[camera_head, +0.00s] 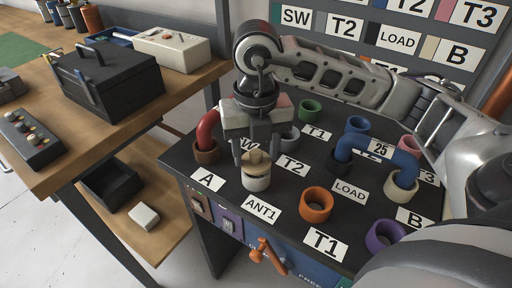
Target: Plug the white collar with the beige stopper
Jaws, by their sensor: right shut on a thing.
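The beige stopper (257,159) is between the fingers of my right gripper (256,158), at the white collar (256,184) behind the ANT1 label. The collar stands upright on the dark panel top. The stopper's knob shows above the collar's rim and lines up with it; I cannot tell how deep it sits. My right gripper points down and is shut on the stopper, with a finger on each side. The right arm reaches in from the right. My left gripper is not in view.
A red pipe (206,128) rises from the brown collar (206,152) close to the left. An orange collar (316,204) stands to the right, and a blue pipe (376,151) arches farther right. A wooden bench (110,135) with a black box (108,82) is at left.

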